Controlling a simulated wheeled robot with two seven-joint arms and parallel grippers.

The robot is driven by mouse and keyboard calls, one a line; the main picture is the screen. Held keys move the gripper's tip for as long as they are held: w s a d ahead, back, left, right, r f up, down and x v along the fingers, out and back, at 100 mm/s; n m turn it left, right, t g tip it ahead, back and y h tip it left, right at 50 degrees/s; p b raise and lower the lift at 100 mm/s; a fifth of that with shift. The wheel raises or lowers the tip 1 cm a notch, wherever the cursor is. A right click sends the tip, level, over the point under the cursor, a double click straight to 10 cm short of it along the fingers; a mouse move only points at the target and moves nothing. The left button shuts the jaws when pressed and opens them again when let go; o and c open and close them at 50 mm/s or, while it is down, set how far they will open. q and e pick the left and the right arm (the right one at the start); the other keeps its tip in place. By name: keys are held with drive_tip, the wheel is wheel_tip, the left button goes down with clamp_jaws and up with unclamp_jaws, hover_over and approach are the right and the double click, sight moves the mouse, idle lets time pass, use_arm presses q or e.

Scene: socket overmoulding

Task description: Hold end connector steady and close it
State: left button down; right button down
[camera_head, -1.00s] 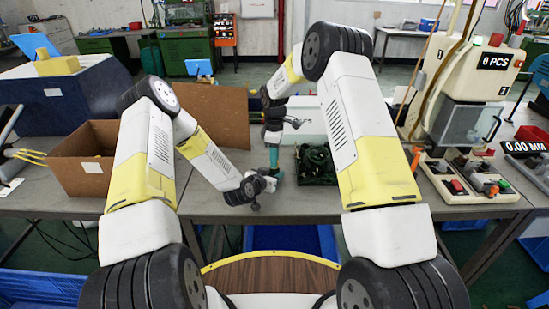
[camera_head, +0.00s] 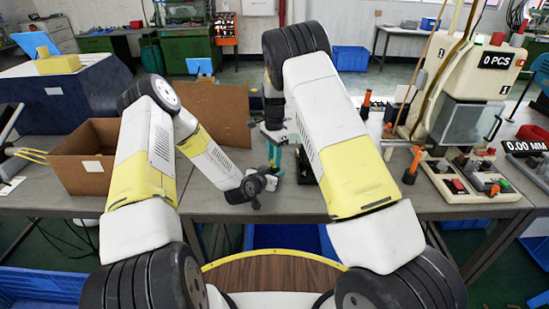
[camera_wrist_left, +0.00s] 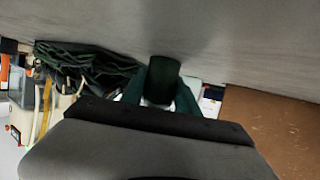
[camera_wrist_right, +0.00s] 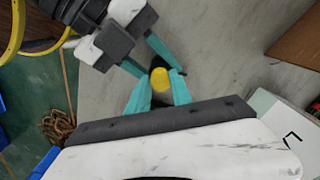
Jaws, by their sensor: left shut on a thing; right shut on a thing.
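My left gripper (camera_head: 274,172) comes in low over the front of the table, pointing right. In the left wrist view, its teal fingers (camera_wrist_left: 163,92) are shut around a dark green cylindrical piece (camera_wrist_left: 163,72), which I take as the end connector. My right gripper (camera_head: 276,146) reaches down from above, just behind the left one. In the right wrist view, its teal fingers (camera_wrist_right: 158,92) are shut around a slim piece with a yellow rounded end (camera_wrist_right: 160,78). The left gripper's fingers are close to that piece there. Whether the two held parts are joined cannot be told.
A dark green cable bundle (camera_wrist_left: 85,62) lies beside the left gripper; my right arm mostly hides it in the head view. A cardboard box (camera_head: 85,165) stands left. A switch board (camera_head: 470,180) and a press machine (camera_head: 465,85) stand right. Orange-handled tools stand near them.

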drive_tip(key=m, duration=0.7)
drive_tip(key=shift+m, duration=0.4)
drive_tip(key=m, duration=0.7)
drive_tip(key=shift+w, duration=0.1)
drive_tip(key=m, duration=0.4)
drive_tip(key=shift+m, duration=0.3)
drive_tip(key=m, duration=0.4)
drive_tip(key=shift+d+f, duration=0.1)
drive_tip(key=shift+f, duration=0.05)
drive_tip(key=shift+s+d+f+m, duration=0.2)
drive_tip(key=shift+d+f+m, duration=0.15)
drive_tip(key=shift+m, duration=0.65)
use_arm(q)
drive_tip(key=shift+a, duration=0.1)
use_arm(e)
drive_tip(key=shift+s+d+f+m, duration=0.1)
drive_tip(key=shift+d+m, duration=0.1)
drive_tip(key=shift+m, duration=0.5)
drive_tip(key=c, duration=1.1)
unclamp_jaws()
drive_tip(key=shift+o, duration=0.2)
drive_tip(key=shift+a, duration=0.1)
